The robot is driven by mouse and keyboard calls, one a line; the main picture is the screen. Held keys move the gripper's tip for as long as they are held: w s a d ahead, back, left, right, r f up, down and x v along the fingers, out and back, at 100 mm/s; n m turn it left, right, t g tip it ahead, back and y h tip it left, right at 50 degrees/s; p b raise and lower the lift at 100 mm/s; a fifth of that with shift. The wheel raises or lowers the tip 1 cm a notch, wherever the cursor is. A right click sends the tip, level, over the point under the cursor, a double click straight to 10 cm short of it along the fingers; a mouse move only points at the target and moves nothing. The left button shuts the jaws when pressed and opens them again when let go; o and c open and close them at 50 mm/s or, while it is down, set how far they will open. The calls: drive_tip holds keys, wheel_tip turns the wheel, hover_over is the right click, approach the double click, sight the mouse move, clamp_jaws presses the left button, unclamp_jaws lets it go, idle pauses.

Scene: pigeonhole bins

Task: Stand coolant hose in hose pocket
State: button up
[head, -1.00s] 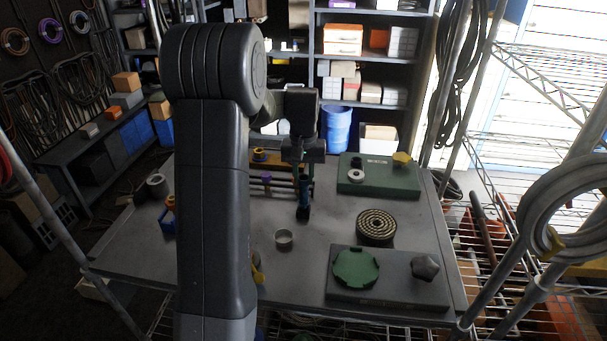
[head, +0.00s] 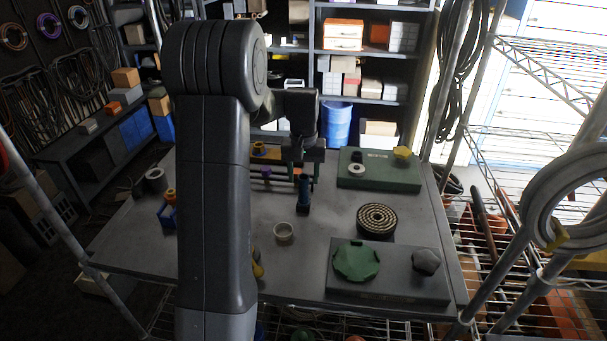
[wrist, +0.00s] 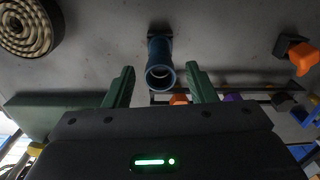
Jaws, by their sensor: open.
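A blue tube (head: 304,190), which looks like the coolant hose, stands upright on the grey table. Its foot is in a small dark square holder (head: 303,210), which looks like the hose pocket; how deep it sits is hidden. In the wrist view the tube (wrist: 160,72) shows its round open mouth, and the dark holder (wrist: 159,31) is at its far end. My gripper (head: 303,174) is open, just behind and above the tube in the head view. In the wrist view my two green fingers (wrist: 159,72) flank the tube's mouth with visible gaps on both sides.
A low rack with rods (head: 268,176) is close behind the tube. A grey ring (head: 284,231) lies in front. A coiled hose (head: 377,219), a green plate (head: 378,179) and a grey plate (head: 388,288) occupy the right side. Bare table lies between ring and coil.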

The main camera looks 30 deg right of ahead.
wheel_tip(320, 180, up, 6)
drive_tip(key=p, duration=0.4)
drive_tip(key=shift+p, duration=0.35)
wheel_tip(320, 180, up, 14)
drive_tip(key=b, duration=0.2)
idle(0.3)
drive_tip(key=shift+f, duration=0.15)
wheel_tip(320, 180, down, 16)
drive_tip(key=shift+r, duration=0.15)
drive_tip(key=shift+f+b, duration=0.55)
drive_tip(key=shift+f, duration=0.4)
